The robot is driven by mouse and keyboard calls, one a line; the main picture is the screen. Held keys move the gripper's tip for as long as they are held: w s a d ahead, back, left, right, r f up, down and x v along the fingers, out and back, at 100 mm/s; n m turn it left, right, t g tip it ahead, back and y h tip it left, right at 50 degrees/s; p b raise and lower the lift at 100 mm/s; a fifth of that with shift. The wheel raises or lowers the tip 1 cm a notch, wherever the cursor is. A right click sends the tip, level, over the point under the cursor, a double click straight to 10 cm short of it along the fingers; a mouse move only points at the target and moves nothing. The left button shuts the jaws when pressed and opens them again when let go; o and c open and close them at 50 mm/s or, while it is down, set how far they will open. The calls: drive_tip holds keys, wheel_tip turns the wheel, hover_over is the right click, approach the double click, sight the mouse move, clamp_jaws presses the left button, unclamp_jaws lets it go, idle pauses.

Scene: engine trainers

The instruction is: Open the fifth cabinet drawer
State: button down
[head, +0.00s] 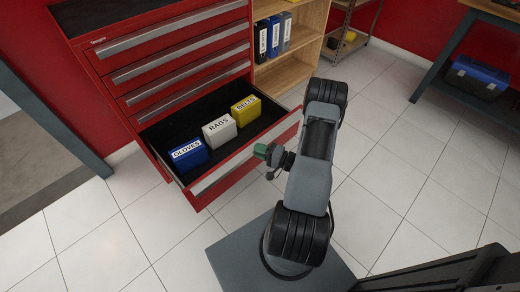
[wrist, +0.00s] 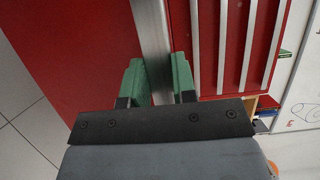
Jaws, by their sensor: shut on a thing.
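The red tool cabinet (head: 120,95) stands at the upper left in the head view. Its low drawer (head: 222,186) is pulled well out, showing a black interior. The drawer's long silver handle (wrist: 151,25) runs between the two green fingers of my gripper (wrist: 158,78) in the wrist view, and they are shut on it. In the head view my gripper (head: 262,151) is at the drawer's front, near its right end, with the handle contact partly hidden. Drawers above, with silver handles (wrist: 222,45), are shut.
In the open drawer stand a blue GLOVES box (head: 188,155), a white RAGS box (head: 219,130) and a yellow BELTS box (head: 246,110). A wooden shelf (head: 290,72) with binders adjoins the cabinet. A workbench (head: 440,65) stands at right. Tiled floor (head: 420,170) is clear.

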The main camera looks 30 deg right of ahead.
drive_tip(key=shift+s+a+f, duration=0.1)
drive_tip(key=shift+f, duration=0.15)
drive_tip(key=c, duration=1)
unclamp_jaws()
drive_tip(key=shift+r, duration=0.1)
drive_tip(key=p+v, duration=0.1)
drive_tip(key=v, duration=1.2)
drive_tip(key=shift+s+d+p, duration=0.25)
drive_tip(key=shift+d+p, duration=0.05)
